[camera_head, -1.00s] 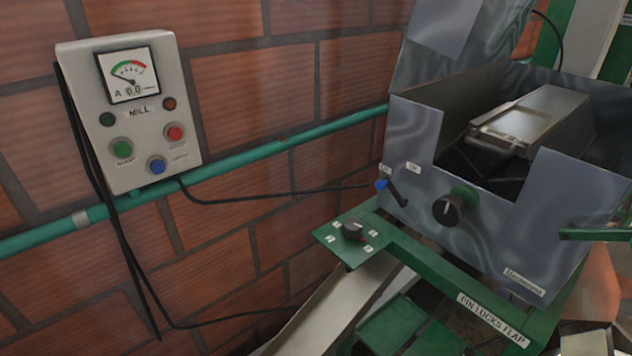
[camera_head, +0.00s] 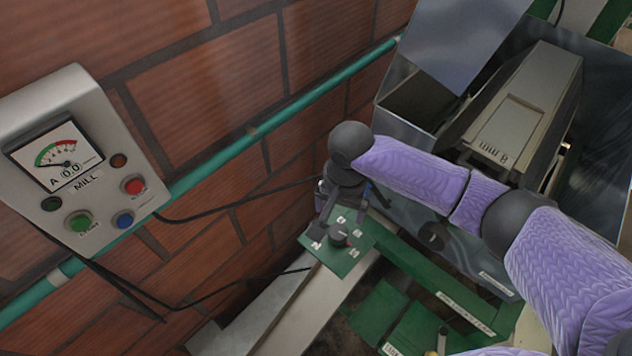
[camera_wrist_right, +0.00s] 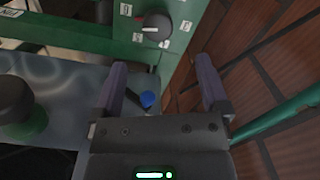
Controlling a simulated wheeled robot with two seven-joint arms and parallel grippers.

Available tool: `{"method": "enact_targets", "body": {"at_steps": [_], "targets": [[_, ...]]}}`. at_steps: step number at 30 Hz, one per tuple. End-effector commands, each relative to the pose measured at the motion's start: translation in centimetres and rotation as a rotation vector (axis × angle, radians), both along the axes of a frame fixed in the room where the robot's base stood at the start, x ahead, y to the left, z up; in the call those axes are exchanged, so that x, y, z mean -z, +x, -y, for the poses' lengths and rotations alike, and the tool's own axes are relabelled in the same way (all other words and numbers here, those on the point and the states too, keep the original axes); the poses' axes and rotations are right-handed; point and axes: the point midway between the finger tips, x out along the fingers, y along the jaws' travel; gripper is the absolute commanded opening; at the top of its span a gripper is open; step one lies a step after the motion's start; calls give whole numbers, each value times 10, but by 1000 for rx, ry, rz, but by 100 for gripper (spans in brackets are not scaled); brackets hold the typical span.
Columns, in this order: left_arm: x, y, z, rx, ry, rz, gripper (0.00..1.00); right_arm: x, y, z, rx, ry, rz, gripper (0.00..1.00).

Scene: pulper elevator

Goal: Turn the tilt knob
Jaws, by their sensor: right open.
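A black knob (camera_head: 338,234) with a red mark sits on a green plate (camera_head: 346,262) with several small white labels around it. Which knob is the tilt knob cannot be read. My right gripper (camera_head: 341,214) points down close to this knob. In the right wrist view the gripper (camera_wrist_right: 160,66) is open and empty, and the knob (camera_wrist_right: 157,27) with its white pointer line lies just beyond the fingertips, apart from them. A second black knob (camera_head: 433,236) is on the grey machine's side, partly behind my arm; it also shows with a green collar in the wrist view (camera_wrist_right: 18,110).
A blue-tipped lever (camera_wrist_right: 147,98) shows between the fingers in the wrist view. A grey MILL control box (camera_head: 80,165) hangs on the brick wall at left. A green pipe (camera_head: 220,150) and black cables run along the wall. The grey machine (camera_head: 480,250) stands at right.

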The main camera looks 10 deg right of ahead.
Motion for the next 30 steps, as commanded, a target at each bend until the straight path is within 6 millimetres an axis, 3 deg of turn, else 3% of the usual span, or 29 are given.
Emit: {"method": "enact_targets", "body": {"at_steps": [1,4,12,16,26,30], "targets": [[-6,0,0,0,0,1,59,-10,1,4,19,-15,-5,95],[-5,1,0,-1,-1,2,59,-6,1,6,41,-27,-16,95],[5,-6,0,-1,0,-11,59,59,1,6,41,-27,-17,95],[9,-5,0,-1,0,-10,59,81,1,6,39,-25,-15,95],[10,-3,1,-1,-2,-7,59,89,1,6,38,-25,-12,95],[10,-3,2,-1,-2,-5,59,89,1,6,38,-25,-12,70]]}}
